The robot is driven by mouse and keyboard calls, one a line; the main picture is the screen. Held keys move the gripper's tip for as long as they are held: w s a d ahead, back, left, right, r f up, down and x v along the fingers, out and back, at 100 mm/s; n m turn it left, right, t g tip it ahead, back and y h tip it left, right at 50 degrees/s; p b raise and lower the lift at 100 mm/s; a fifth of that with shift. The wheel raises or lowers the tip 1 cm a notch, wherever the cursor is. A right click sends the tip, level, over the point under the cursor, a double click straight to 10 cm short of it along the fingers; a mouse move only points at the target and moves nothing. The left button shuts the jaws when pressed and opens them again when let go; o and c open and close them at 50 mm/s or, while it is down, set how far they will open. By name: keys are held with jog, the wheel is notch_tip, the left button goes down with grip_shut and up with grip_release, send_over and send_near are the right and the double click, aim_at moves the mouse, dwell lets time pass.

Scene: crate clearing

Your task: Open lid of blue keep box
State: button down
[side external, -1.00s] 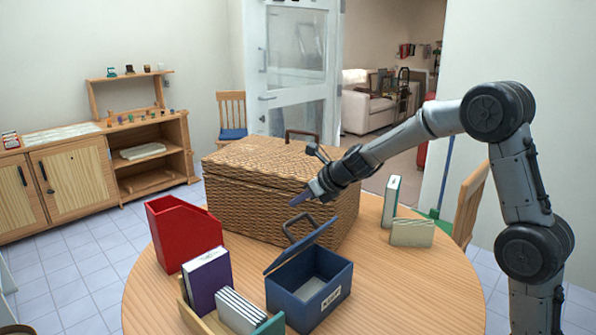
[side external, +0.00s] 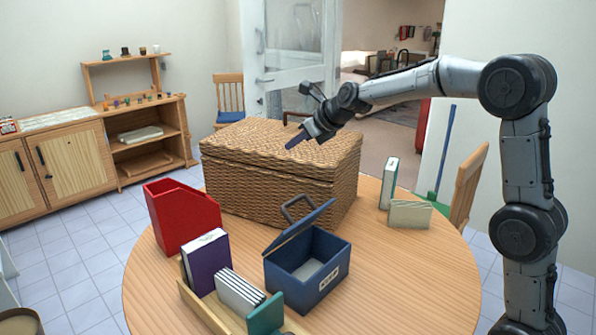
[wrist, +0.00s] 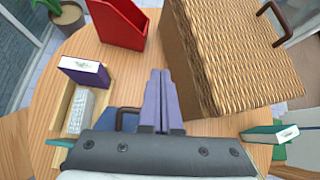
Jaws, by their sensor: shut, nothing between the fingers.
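The blue keep box (side external: 318,283) stands on the round table with its front label facing the camera. Its lid (side external: 299,228) is hinged up and tilted back, with a dark handle (side external: 294,207) at its top, and the inside looks empty. My gripper (side external: 292,143) is above the wicker basket, up and behind the box, touching neither box nor lid. In the wrist view the two purple fingers (wrist: 158,88) are together with nothing between them. The handle (wrist: 127,118) shows just left of the fingers there; most of the box is hidden by the gripper body.
The large wicker basket (side external: 265,187) stands behind the box. A red file holder (side external: 180,217) is to the left, and a wooden tray (side external: 205,314) with a purple book (side external: 207,264) is at front left. Books (side external: 410,213) stand at right. The table's front right (side external: 420,290) is clear.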

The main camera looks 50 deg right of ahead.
jog(key=d+f+n+t+h, duration=0.1)
jog(key=d+f+n+h, duration=0.1)
jog(key=d+n, duration=0.15)
jog(key=n+t+y, duration=0.3)
jog(key=n, duration=1.1)
send_near(295, 202)
jog(key=x, duration=0.6)
jog(key=shift+w+a+f, duration=0.1)
jog(key=shift+w+f, duration=0.05)
jog(key=shift+w, duration=0.25)
jog(key=shift+w+a+r, duration=0.1)
jog(key=shift+w+r, duration=0.15)
jog(key=shift+w, duration=0.8)
jog(key=shift+w+r, duration=0.25)
jog(key=shift+w, duration=0.85)
